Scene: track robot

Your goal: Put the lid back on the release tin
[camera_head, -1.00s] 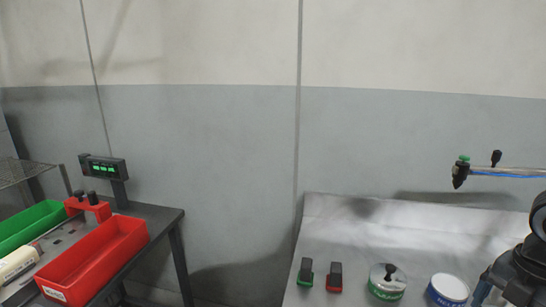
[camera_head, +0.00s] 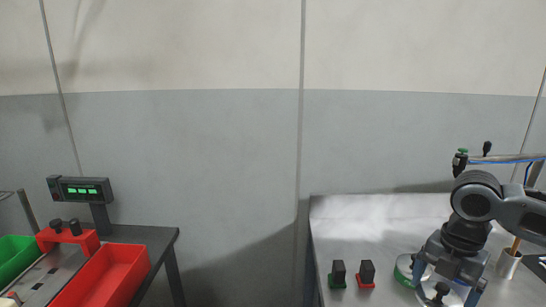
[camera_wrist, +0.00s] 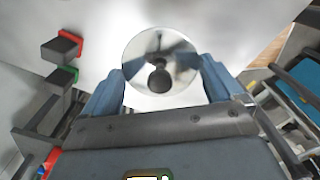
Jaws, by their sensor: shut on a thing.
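My gripper (camera_head: 446,286) is low over the right-hand table, its blue fingers shut on a round shiny lid (camera_head: 430,298) with a black knob (camera_head: 442,289). The wrist view shows the lid (camera_wrist: 140,75) between the fingertips (camera_wrist: 160,88), its knob (camera_wrist: 159,80) facing the camera. A green-banded tin (camera_head: 400,271) stands on the table just left of and behind the gripper, partly covered by it. I cannot tell whether the lid touches this tin. The blue-banded tin is not visible, and no label names the release tin.
Black blocks with a green base (camera_head: 338,274) and a red base (camera_head: 367,273) stand left of the tin on the pale table (camera_head: 385,215). A metal cup (camera_head: 508,264) stands at right. A dark bench (camera_head: 150,238) with a red bin (camera_head: 110,275) and a display (camera_head: 82,190) is at left.

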